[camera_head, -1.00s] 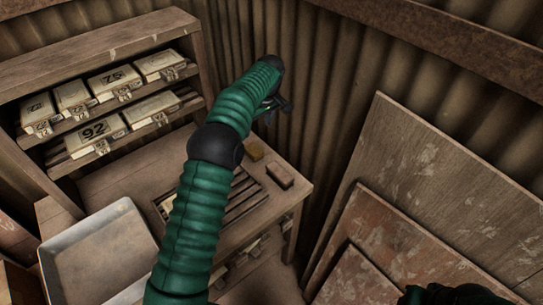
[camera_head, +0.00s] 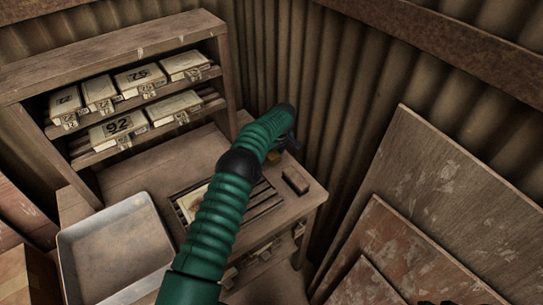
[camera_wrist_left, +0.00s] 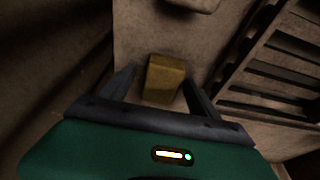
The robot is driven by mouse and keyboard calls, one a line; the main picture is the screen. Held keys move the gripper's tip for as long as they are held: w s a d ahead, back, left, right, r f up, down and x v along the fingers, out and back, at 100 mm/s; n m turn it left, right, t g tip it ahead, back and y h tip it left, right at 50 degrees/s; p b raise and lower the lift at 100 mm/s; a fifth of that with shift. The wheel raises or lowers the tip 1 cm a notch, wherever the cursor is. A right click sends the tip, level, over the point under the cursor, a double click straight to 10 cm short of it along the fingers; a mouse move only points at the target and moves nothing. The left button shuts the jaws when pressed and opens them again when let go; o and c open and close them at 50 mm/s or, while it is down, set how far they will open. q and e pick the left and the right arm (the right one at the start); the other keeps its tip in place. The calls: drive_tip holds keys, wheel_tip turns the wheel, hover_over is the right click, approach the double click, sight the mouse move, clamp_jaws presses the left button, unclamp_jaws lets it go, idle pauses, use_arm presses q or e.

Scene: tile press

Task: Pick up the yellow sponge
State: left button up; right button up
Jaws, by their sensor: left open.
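The yellow sponge (camera_wrist_left: 164,79) lies on the wooden bench top, between the two spread fingers of my left gripper (camera_wrist_left: 160,84) in the left wrist view. The fingers stand apart on either side of it, and I cannot tell whether they touch it. In the head view the sponge (camera_head: 272,157) is mostly hidden behind my left gripper (camera_head: 287,142), which is at the bench's back right. A brown block (camera_head: 296,180) lies on the bench nearby. My right gripper cannot be made out.
A slatted rack (camera_head: 262,196) is set in the bench, just left of the brown block. A grey tray (camera_head: 113,250) is at the lower left. Shelves with numbered boxes (camera_head: 119,127) stand behind. A corrugated wall (camera_head: 330,90) rises close behind the gripper. Large boards (camera_head: 440,190) lean at right.

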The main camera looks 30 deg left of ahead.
sight(272, 153)
use_arm(q)
drive_tip(key=c, duration=1.4)
wheel_tip(272, 153, up, 10)
drive_tip(key=shift+r, duration=0.1)
